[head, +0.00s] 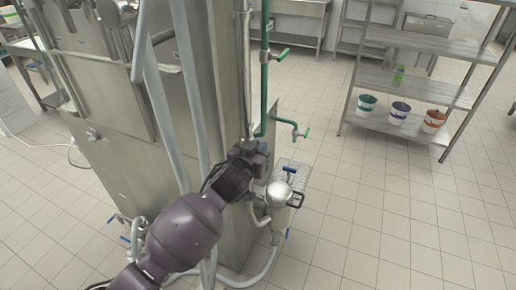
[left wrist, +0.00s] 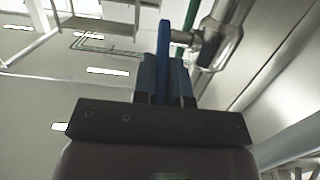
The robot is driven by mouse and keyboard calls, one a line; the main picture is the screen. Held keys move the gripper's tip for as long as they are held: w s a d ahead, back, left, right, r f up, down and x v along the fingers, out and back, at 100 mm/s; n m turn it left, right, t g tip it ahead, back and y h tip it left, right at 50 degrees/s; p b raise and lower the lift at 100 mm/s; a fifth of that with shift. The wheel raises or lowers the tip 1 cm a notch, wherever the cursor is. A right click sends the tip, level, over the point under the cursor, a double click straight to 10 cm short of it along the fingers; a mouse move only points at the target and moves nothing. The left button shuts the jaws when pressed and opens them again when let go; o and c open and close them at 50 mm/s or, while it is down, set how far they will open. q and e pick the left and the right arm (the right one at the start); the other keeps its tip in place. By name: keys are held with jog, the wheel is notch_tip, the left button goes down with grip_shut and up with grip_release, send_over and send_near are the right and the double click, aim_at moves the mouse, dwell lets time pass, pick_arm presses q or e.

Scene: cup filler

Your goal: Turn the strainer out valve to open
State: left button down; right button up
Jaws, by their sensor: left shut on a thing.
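My left gripper (head: 263,149) is at the side of the tall steel machine, just above and behind the strainer, a round steel pot (head: 280,194). In the left wrist view its two dark blue fingers (left wrist: 166,72) are shut on a flat blue valve handle (left wrist: 164,38). The handle stands up between the fingers, beside a metal valve and pipe (left wrist: 218,45). In the head view the gripper hides this handle. Another blue handle (head: 289,170) shows above the strainer. My right gripper is not in view.
The steel machine (head: 215,110) and grey pipes (head: 160,105) stand close to my left arm. Green-handled taps (head: 299,131) stick out to the right. A steel rack (head: 415,85) with several buckets stands at the right. The tiled floor (head: 380,210) between is clear.

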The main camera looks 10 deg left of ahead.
pick_arm(q)
jog(key=shift+g, duration=0.3)
dwell(0.4)
jog(key=c, duration=1.2)
grip_release()
jog(key=shift+o, duration=0.2)
jog(key=shift+r, duration=0.1)
jog(key=b+v, duration=0.1)
jog(key=v, duration=0.9)
jog(key=shift+s, duration=0.35)
jog(key=shift+r, duration=0.1)
jog(key=shift+c, duration=0.4)
